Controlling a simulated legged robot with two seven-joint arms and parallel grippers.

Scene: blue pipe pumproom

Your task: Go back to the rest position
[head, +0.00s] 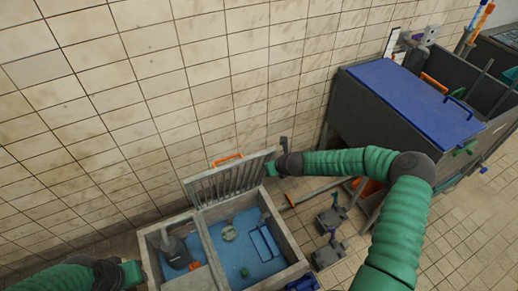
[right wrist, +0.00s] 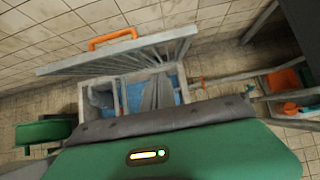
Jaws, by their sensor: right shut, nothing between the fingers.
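My right gripper (head: 272,167) is at the end of the green arm that comes in from the right. It is shut and empty, close to the right edge of the raised grate (head: 228,180); I cannot tell whether they touch. My left gripper (head: 132,273) is low at the left, beside the sump's left wall; its jaws are too small to read. The grate stands tilted open at the back of the concrete sump (head: 292,247), with an orange handle (head: 228,159) on top. The grate and handle (right wrist: 112,38) also show in the right wrist view.
The sump holds blue water (head: 240,258), a grey pump (head: 174,250) and a blue frame (head: 264,243). Grey pedal-like fittings (head: 329,254) stand right of it. A dark tank with a blue lid (head: 415,100) is at the right. The tiled wall (head: 200,80) closes off the back.

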